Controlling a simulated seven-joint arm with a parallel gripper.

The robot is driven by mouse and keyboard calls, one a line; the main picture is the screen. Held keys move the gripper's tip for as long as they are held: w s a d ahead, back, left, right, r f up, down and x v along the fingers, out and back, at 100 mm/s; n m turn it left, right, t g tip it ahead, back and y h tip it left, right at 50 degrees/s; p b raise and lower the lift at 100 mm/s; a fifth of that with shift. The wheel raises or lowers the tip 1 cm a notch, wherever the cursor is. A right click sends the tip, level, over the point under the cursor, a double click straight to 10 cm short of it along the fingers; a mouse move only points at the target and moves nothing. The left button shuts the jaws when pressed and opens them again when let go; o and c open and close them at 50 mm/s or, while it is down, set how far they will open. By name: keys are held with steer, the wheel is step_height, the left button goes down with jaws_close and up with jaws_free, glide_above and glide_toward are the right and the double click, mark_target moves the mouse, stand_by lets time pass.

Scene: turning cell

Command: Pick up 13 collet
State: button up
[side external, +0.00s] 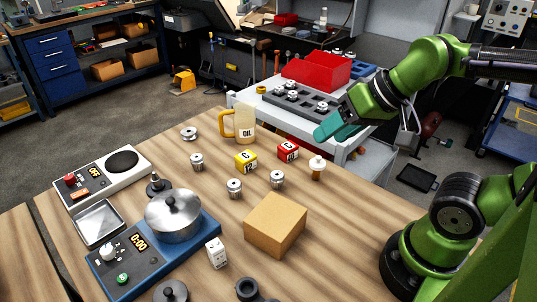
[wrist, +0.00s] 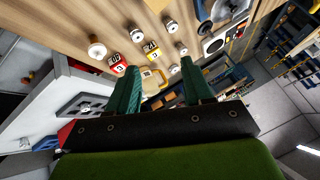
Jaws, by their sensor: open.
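Several small silver collets stand on the wooden table: one (side external: 277,180) near the cardboard box, one (side external: 234,189) left of it, one (side external: 197,162) further left and a flatter ring-like one (side external: 188,133) at the back. More silver pieces (side external: 322,106) sit in a dark rack on the grey cart. I cannot read a 13 on any of them. My gripper (side external: 328,130) has teal fingers, is raised near the cart's front edge and is empty. In the wrist view the fingers (wrist: 160,66) are spread apart, with collets such as this one (wrist: 137,35) beyond them.
A cardboard box (side external: 275,225) is in front. A pot (side external: 173,215) and scales are at left. A red bin (side external: 317,72) sits on the cart.

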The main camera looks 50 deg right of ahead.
steer(key=w+f+g, duration=0.1)
steer(key=w+f, duration=0.1)
glide_toward(199, 158)
steer(key=shift+h, duration=0.4)
steer(key=x, duration=1)
steer(key=shift+w+a+f, duration=0.15)
steer(key=shift+a+f, duration=0.05)
steer(key=shift+a, duration=0.2)
steer(key=c, duration=0.8)
